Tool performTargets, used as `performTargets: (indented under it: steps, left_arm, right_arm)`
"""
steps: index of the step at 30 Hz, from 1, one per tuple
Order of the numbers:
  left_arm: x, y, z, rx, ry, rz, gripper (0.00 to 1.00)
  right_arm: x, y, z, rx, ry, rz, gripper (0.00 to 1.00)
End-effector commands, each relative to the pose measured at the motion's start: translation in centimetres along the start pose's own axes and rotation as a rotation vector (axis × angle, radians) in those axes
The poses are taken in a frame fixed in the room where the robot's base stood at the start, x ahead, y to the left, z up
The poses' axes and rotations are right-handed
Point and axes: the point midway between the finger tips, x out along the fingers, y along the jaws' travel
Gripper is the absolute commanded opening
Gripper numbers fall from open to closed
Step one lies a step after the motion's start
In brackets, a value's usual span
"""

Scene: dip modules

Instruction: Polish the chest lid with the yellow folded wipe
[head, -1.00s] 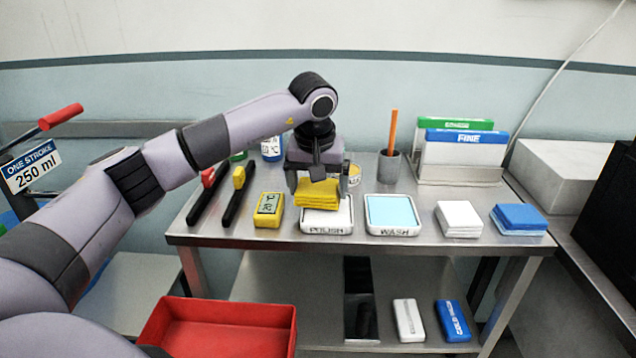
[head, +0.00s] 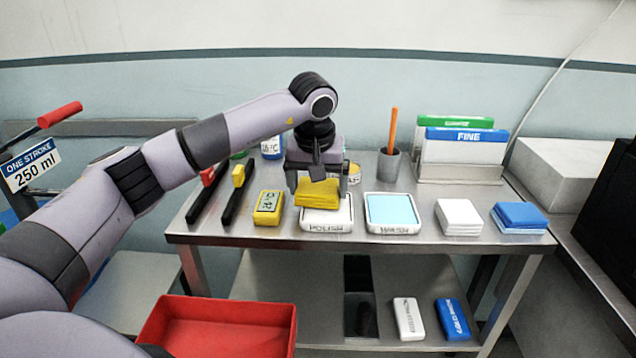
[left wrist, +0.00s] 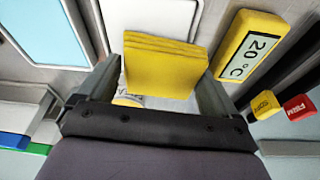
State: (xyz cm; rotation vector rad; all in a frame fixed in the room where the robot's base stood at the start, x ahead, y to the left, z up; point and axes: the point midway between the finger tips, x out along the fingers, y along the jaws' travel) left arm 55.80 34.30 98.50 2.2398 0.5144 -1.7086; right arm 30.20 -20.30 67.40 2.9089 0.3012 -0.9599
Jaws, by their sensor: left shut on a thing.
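The yellow folded wipe (head: 318,193) is between the fingers of my left gripper (head: 318,185), which is shut on it. It is held over the white tray labelled POLISH (head: 327,218), and I cannot tell whether it touches the tray. In the left wrist view the yellow folded wipe (left wrist: 160,68) fills the gap between the fingers of the left gripper (left wrist: 160,88). No chest lid can be made out in these views. My right gripper is not in view.
The blue-filled WASH tray (head: 393,212) stands right of the POLISH tray. White wipes (head: 459,217) and blue wipes (head: 520,218) lie further right. A yellow thermometer (head: 268,207) and two dark squeegee-like tools (head: 237,200) are to the left. A red bin (head: 217,325) sits lower in front.

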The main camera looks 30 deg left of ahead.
Motion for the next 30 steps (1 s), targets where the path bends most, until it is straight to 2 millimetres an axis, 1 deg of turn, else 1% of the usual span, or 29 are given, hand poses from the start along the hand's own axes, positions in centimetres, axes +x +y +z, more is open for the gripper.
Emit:
performTargets:
  steps: [19,30]
  left_arm:
    - [0.83,-0.03,0.23,0.000,0.000,-0.001,0.68]
    - [0.89,-0.03,0.28,0.000,-0.002,-0.002,0.68]
  right_arm:
    - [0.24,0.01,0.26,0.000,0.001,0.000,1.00]
    - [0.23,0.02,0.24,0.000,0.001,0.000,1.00]
